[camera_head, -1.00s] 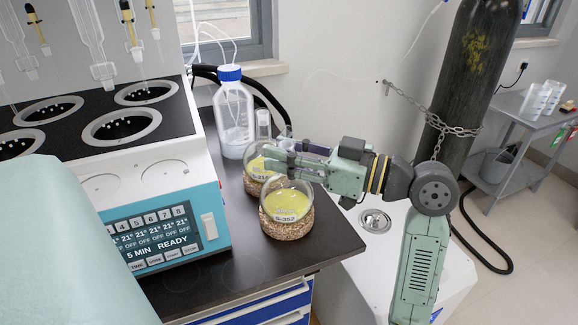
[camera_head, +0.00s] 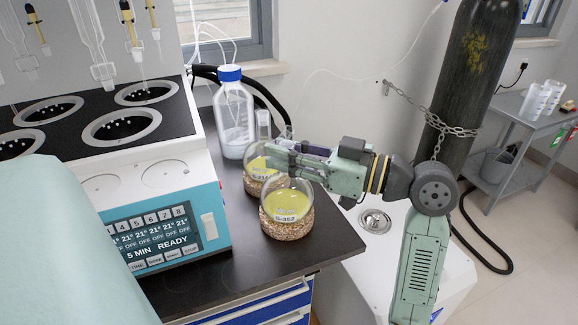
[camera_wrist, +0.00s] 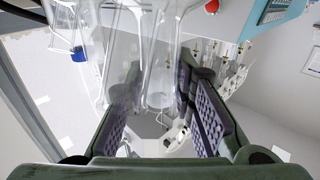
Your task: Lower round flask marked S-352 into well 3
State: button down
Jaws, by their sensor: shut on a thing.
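The round flask marked S-352 (camera_head: 289,200) holds yellow liquid and sits upright in a cork ring (camera_head: 288,229) on the dark bench. My gripper (camera_head: 275,156) is level above its round body and shut on its neck. The wrist view shows clear glass (camera_wrist: 158,75) between the padded fingers (camera_wrist: 160,115); the fingers partly hide the neck in the head view. The distiller's black top (camera_head: 75,137) has several round, pale-rimmed wells at the left, including a near one (camera_head: 122,126). I cannot read which is well 3.
A second yellow-filled flask (camera_head: 256,166) stands in its own cork ring close behind. A blue-capped bottle (camera_head: 232,115) stands farther back. Glassware (camera_head: 90,40) hangs above the wells. The distiller's front panel (camera_head: 160,238) rises between bench and wells. The bench's front is clear.

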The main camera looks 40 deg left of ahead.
jog(key=shift+r+p, duration=0.8)
jog(key=shift+r, duration=0.75)
